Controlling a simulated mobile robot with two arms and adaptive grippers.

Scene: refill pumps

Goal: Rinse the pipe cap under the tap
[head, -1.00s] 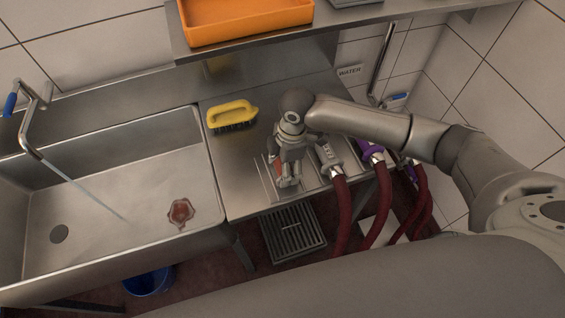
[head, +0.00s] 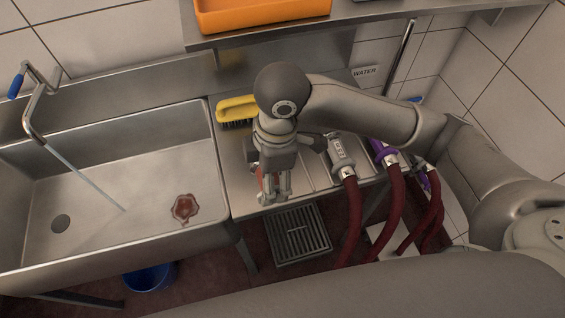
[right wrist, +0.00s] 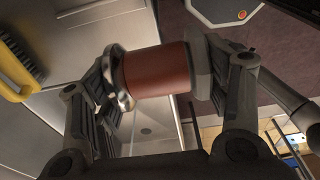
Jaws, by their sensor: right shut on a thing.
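The pipe cap (right wrist: 155,72) shows in the right wrist view as a reddish-brown cylinder with a shiny metal rim at its left end. My right gripper (right wrist: 158,80) is shut on it, one finger at each end. In the head view my right gripper (head: 273,190) is over the front of the steel drainboard; only a sliver of the cap shows there. The tap (head: 38,108) stands at the left, with a thin slanting stream of water (head: 85,178) running into the sink (head: 110,165). My left gripper is not in view.
A yellow brush (head: 237,108) lies behind my right gripper, partly covered by the arm. A reddish-brown patch (head: 184,208) is on the sink floor. Hoses with metal couplings (head: 342,158) lie to the right. A shelf with an orange tray (head: 262,12) hangs above.

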